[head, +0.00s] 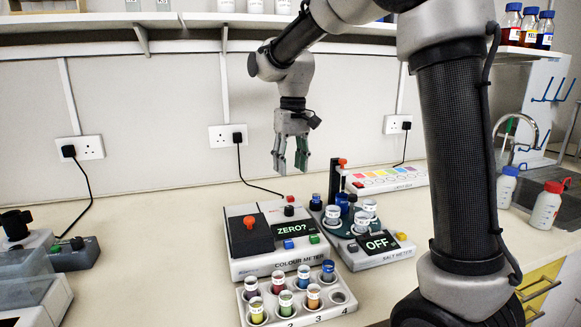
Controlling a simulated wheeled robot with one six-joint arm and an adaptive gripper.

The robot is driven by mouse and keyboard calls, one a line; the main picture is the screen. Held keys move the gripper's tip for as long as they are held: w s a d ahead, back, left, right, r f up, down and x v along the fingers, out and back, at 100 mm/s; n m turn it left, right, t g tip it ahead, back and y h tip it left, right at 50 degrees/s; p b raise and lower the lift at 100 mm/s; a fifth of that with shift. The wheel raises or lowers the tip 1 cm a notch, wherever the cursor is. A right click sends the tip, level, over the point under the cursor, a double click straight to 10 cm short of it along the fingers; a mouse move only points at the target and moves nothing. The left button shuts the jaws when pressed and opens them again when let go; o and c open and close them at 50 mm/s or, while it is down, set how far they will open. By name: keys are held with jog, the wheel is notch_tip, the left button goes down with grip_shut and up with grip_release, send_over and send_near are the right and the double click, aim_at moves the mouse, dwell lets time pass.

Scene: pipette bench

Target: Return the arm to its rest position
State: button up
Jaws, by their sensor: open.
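My gripper (290,158) hangs from my arm, pointing down, above the back of the bench behind the colour meter. Its two fingers are apart, with nothing between them. It is clear of the bench and of the meters below. My arm (458,160) rises at the right and bends over the bench to the gripper.
The colour meter (236,262), its screen reading "ZERO?", stands below the gripper. A vial rack (262,318) is in front. A shelf (110,17) runs overhead. Wash bottles (545,206) stand right.

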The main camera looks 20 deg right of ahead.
jog(key=s+d+t, duration=0.1)
jog(key=s+d, duration=0.3)
jog(key=s, duration=0.5)
jog(key=s+d+m+t, duration=0.1)
jog(key=s+d+t, duration=0.1)
jog(key=s+d, duration=0.3)
jog(key=s+d+m+t, duration=0.1)
jog(key=s+d, duration=0.4)
jog(key=s, duration=0.8)
jog(key=shift+s+d+r, duration=0.15)
jog(key=shift+d+r, duration=0.05)
jog(key=shift+r, duration=0.1)
jog(key=shift+a, duration=0.1)
